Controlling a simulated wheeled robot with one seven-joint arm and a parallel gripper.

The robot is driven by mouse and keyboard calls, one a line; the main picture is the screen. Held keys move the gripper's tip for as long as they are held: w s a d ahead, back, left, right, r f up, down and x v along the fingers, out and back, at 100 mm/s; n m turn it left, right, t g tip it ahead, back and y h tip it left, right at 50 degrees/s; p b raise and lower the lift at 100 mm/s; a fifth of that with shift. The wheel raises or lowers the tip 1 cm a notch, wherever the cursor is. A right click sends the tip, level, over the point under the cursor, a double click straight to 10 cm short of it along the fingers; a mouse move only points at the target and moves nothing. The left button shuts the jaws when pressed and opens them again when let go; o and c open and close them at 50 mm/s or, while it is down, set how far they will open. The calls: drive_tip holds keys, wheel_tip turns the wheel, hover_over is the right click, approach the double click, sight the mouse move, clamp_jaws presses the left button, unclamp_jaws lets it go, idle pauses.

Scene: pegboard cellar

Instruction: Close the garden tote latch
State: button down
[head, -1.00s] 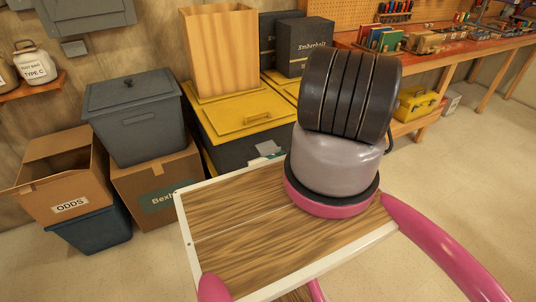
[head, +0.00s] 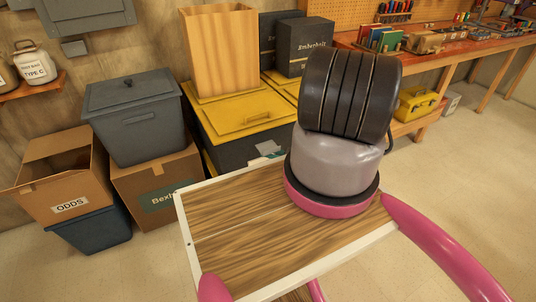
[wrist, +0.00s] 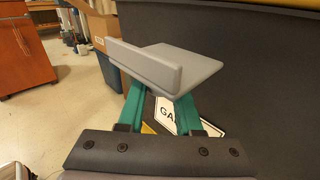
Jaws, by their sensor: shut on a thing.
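The garden tote is a dark box with a yellow lid (head: 240,115) in the head view, behind the wooden board. A grey latch (head: 268,148) shows at its front edge there, partly hidden by the board and my arm. In the wrist view, the tote's dark wall (wrist: 245,75) fills the right side, with a white label reading "GA" (wrist: 168,116) partly covered. The grey L-shaped latch (wrist: 180,68) stands out from the wall below the lid's rim. My gripper (wrist: 160,100), with teal fingers, is shut on the latch, which hides the fingertips. The head view does not show my gripper.
A grey lidded bin (head: 135,115) and cardboard boxes stand left of the tote. A tall wooden bin (head: 219,52) rests on its lid. A workbench (head: 450,55) runs along the right.

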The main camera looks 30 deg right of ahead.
sight(265, 148)
drive_tip(key=shift+s+d+r+m+g+h, duration=0.1)
drive_tip(key=shift+s+r+m+g+h, duration=0.05)
drive_tip(key=shift+r+m+g+h, duration=0.35)
drive_tip(key=shift+s+r+m+g+h, duration=0.15)
drive_tip(key=shift+r+m+g+h, duration=0.15)
drive_tip(key=shift+r+m+g, duration=0.25)
wheel_tip(265, 148, up, 2)
drive_tip(key=m+g+h, duration=0.1)
drive_tip(key=m+g, duration=0.1)
drive_tip(key=g, duration=0.1)
drive_tip(key=shift+m, duration=0.25)
drive_tip(key=r+m+g, duration=0.1)
drive_tip(key=g, duration=0.1)
drive_tip(key=w+r+m+g+h, duration=0.1)
drive_tip(key=shift+g, duration=0.35)
drive_tip(key=g, duration=0.1)
drive_tip(key=w+r+m+g, duration=0.1)
drive_tip(key=m+g, duration=0.1)
drive_tip(key=g, duration=0.1)
drive_tip(key=shift+w+r, duration=0.25)
drive_tip(key=shift+w, duration=0.1)
drive_tip(key=c, duration=0.6)
unclamp_jaws()
drive_tip(key=v, duration=1)
drive_tip(key=shift+w+d+r, duration=0.1)
drive_tip(key=shift+w+r, duration=0.1)
drive_tip(key=shift+r, duration=0.15)
drive_tip(key=shift+r, duration=0.1)
